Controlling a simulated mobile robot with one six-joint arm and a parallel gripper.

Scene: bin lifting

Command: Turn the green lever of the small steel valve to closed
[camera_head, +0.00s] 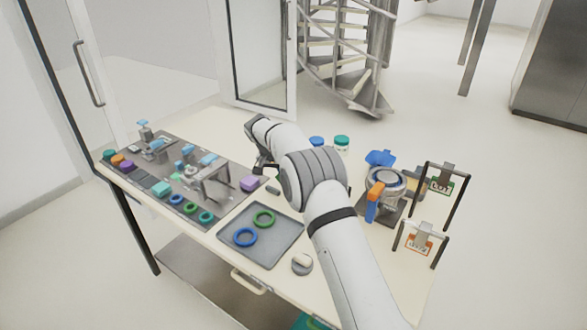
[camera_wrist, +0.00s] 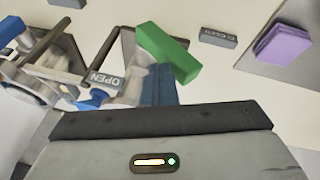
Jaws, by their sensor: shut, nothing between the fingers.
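In the head view my gripper (camera_head: 262,163) is low over the table, and my arm hides the lever.
A purple block (camera_wrist: 283,40) lies beyond the CLOSED label; it also shows in the head view (camera_head: 250,183). A grey tray (camera_head: 270,255) holds a blue and a green ring. A larger valve with an orange handle (camera_head: 375,200) and tagged stands (camera_head: 424,240) are at right.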

